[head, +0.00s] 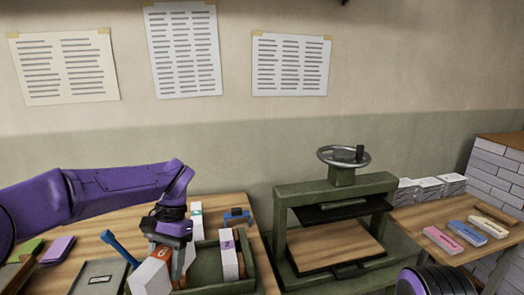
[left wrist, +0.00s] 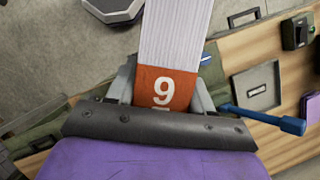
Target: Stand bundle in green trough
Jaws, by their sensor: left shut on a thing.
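My left gripper (head: 178,262) is shut on a white paper bundle (head: 150,278) with an orange label. The label reads 9 in the left wrist view (left wrist: 160,88), where the white pages (left wrist: 172,35) extend away from the jaws. In the head view the bundle is tilted and lies at the left side of the green trough (head: 262,262). I cannot tell whether they touch. A bundle with a purple label (head: 229,258) stands upright in the trough. My right gripper is not in view.
A blue-handled tool (head: 120,248) and a grey tray (head: 98,279) are left of the held bundle. A small blue-and-black item (head: 237,215) sits behind the trough. A green press (head: 285,215) stands to the right. Coloured bars (head: 466,233) and white stacks (head: 428,188) are farther right.

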